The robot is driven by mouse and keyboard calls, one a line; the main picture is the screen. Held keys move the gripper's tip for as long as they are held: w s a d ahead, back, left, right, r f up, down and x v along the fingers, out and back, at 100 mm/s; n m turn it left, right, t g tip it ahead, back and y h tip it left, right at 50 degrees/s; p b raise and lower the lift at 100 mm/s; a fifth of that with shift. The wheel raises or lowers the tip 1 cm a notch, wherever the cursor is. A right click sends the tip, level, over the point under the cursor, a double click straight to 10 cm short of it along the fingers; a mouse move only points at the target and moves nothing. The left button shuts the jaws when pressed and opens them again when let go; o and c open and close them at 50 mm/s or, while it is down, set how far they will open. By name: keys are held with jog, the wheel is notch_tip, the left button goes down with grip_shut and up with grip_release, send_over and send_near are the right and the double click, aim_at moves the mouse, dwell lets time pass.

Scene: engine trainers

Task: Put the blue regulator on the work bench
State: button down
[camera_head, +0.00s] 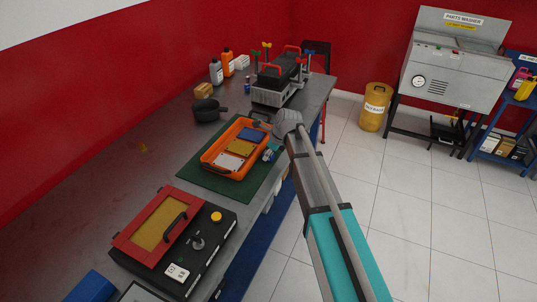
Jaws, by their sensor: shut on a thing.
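The work bench (150,172) runs along the red wall with a grey top. On it an orange tray (208,161) lies on a green mat (199,181). Flat blue (251,135), yellow and white panels show inside the tray. My gripper (270,152) is at the tray's right side, low over its rim and the mat. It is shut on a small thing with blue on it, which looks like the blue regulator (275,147). Fingers and wrist hide most of it, and I cannot tell whether it touches the tray or mat.
A black box with a red-framed window (160,225) stands at the near end. A dark pan (208,109), bottles (216,71) and an engine block (277,84) stand beyond the tray. Bare bench top lies left of the mat.

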jog(key=shift+c, duration=1.7)
grip_release()
jog(key=shift+r, duration=0.1)
jog(key=p+v, duration=0.3)
jog(key=shift+r+p, duration=0.25)
jog(key=shift+p, duration=0.05)
jog(key=p+v, duration=0.7)
jog(key=v, duration=0.1)
jog(key=shift+d+r+p, duration=0.2)
jog(key=shift+p, duration=0.2)
jog(key=shift+s, duration=0.1)
jog(key=s+d+f+n+g+h, duration=0.1)
jog(key=s+d+n+h, duration=0.3)
jog(key=s+d+n, duration=1.6)
jog(key=shift+s+f+n+g, duration=0.2)
jog(key=shift+s+n+g, duration=0.1)
jog(key=shift+s+n, duration=0.55)
